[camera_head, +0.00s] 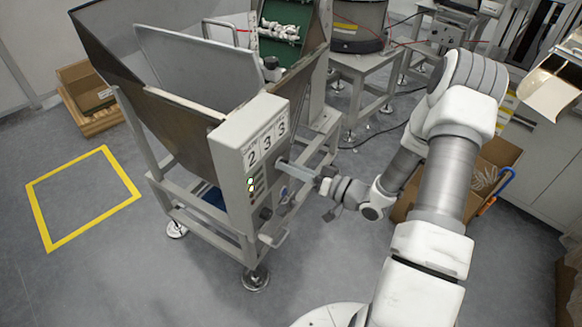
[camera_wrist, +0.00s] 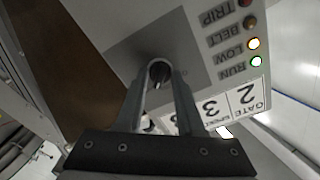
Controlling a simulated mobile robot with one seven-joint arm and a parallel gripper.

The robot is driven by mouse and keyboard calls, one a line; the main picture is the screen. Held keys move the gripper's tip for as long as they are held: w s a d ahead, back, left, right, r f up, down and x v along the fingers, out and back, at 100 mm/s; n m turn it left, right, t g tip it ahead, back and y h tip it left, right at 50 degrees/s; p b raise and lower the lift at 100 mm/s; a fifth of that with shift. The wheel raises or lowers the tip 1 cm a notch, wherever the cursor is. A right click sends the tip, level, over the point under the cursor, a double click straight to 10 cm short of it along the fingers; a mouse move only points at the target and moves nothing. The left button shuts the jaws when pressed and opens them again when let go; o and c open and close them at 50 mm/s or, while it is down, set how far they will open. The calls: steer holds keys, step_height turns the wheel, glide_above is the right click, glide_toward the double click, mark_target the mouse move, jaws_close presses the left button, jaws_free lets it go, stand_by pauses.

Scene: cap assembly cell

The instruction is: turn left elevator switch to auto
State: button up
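The elevator control box (camera_head: 232,150) is a grey cabinet on the hopper frame, with a "2 3 3" display and a column of lamps. In the wrist view its panel (camera_wrist: 110,30) appears upside down. A dark round switch (camera_wrist: 158,70) shows there, between and just beyond my fingertips. My gripper (camera_wrist: 162,88) has its fingers apart, pointing at this switch; I cannot tell whether they touch it. In the head view my gripper (camera_head: 284,165) is close to the panel, below the digits. A black knob (camera_head: 265,213) is lower on the box. Switch positions are not readable.
Indicator lamps TRIP, BELT, LOW and RUN (camera_wrist: 256,62) line the panel edge; LOW and RUN look lit. A handle (camera_head: 275,238) juts from the box's lower part. A cardboard box (camera_head: 490,175) stands behind my arm.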

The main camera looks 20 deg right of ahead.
jaws_close()
steer(key=shift+n+b, duration=0.3)
steer(key=shift+n, duration=0.1)
steer(key=shift+f+n+b, duration=0.1)
steer(key=shift+n+b, duration=2.65)
steer(key=shift+n, duration=1.25)
steer(key=o, duration=0.7)
jaws_free()
